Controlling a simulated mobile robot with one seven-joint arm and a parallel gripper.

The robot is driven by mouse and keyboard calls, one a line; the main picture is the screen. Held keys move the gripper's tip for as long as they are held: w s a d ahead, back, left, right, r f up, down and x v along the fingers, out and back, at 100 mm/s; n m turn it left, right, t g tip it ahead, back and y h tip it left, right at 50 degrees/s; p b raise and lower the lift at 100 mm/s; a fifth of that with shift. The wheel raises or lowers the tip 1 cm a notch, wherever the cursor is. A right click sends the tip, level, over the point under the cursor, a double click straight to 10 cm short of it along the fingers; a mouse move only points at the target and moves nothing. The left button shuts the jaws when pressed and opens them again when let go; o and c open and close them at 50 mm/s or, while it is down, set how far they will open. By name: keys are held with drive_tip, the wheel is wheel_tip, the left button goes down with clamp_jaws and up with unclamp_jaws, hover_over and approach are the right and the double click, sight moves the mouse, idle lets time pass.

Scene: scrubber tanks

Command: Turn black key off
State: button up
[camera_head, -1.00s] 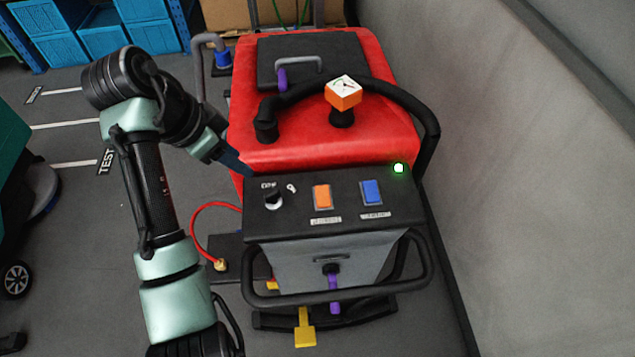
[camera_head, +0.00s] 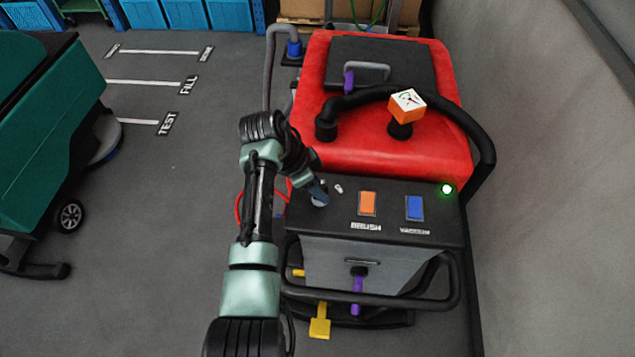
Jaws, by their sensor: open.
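The black key (camera_head: 320,203) is on the left part of the black control panel (camera_head: 440,222) of the red scrubber. Only its pale base edge shows below my gripper; the rest is hidden, so I cannot tell its angle. My gripper (camera_head: 318,192) reaches down from the left, its dark fingertips at the key. Its jaws are open; whether they touch the key or sit around it cannot be told. A green light (camera_head: 446,189) glows at the panel's right.
An orange brush switch (camera_head: 368,203) and a blue vacuum switch (camera_head: 414,208) sit right of the key. A black hose and an orange gauge (camera_head: 407,106) stand behind the panel. A grey wall (camera_head: 550,200) bounds the right.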

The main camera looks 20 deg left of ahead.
clamp_jaws()
idle(0.3)
drive_tip(key=shift+d+n, duration=0.1)
drive_tip(key=shift+n, duration=0.2)
drive_tip(key=shift+n+t+y+p, duration=0.3)
drive_tip(key=shift+n+y+p, duration=0.1)
drive_tip(key=shift+n+p, duration=0.45)
drive_tip(key=n+y+p, duration=0.1)
drive_tip(key=n, duration=0.2)
drive_tip(key=shift+d+r+n, duration=0.1)
drive_tip(key=shift+d+n, duration=0.05)
drive_tip(key=shift+n, duration=0.2)
drive_tip(key=n+y, duration=0.1)
drive_tip(key=n, duration=0.2)
drive_tip(key=n+y+p, duration=0.1)
drive_tip(key=n, duration=0.1)
drive_tip(key=shift+d+n+y+p, duration=0.1)
drive_tip(key=shift+n+y+p, duration=0.2)
drive_tip(key=shift+n, duration=0.1)
